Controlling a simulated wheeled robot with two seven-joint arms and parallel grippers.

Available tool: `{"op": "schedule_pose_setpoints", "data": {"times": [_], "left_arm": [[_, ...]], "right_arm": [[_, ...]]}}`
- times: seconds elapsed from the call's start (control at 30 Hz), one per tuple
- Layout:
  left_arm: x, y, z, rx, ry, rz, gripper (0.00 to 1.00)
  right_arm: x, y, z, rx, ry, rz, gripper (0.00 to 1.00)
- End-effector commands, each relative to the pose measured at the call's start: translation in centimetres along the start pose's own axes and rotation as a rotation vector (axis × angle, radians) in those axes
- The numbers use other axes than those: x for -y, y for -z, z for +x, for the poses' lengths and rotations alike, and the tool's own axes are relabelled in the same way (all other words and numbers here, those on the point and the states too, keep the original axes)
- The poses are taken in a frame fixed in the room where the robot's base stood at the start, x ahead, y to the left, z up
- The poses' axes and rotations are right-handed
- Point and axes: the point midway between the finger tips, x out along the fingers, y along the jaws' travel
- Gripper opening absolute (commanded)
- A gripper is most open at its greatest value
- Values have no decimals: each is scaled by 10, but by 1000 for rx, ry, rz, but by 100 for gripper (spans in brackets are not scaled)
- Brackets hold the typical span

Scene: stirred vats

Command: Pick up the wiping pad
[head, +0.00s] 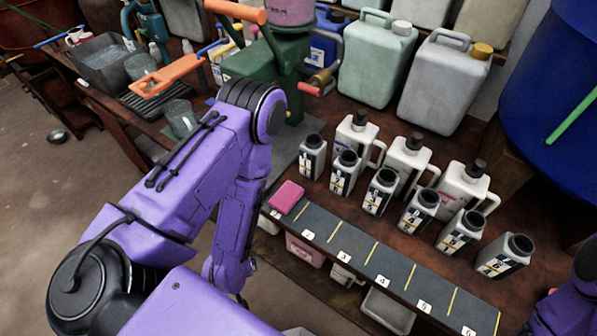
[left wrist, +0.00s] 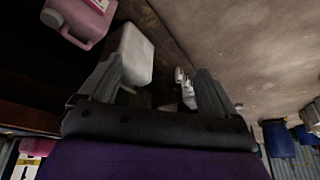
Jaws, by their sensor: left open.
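The wiping pad looks to be the pink block (head: 286,197) lying flat at the left end of the dark numbered strip on the bench.
Several labelled bottles (head: 380,190) stand behind the numbered strip (head: 370,262). Large jugs (head: 445,82) stand at the back. A pink container (left wrist: 82,18) and a white container (left wrist: 130,52) show near the left gripper. A blue vat (head: 555,90) stands at right.

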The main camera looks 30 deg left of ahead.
Motion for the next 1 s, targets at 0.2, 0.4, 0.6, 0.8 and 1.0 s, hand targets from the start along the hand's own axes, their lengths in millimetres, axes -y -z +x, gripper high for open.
{"op": "schedule_pose_setpoints", "data": {"times": [0.2,0.4,0.6,0.8,1.0], "left_arm": [[-53,90,-39,30,-30,-992,99],[-106,151,-91,226,-53,-1884,99],[-138,179,-126,417,-16,-2328,99],[-149,175,-95,435,-1,-2374,99],[-155,173,-72,433,-3,-2371,99]], "right_arm": [[-3,9,-24,2,-1,0,94],[-4,15,-38,1,-1,0,94],[-4,17,-42,1,-1,0,94],[-4,14,-35,1,-1,0,94],[-3,14,-35,1,-1,0,94]]}}
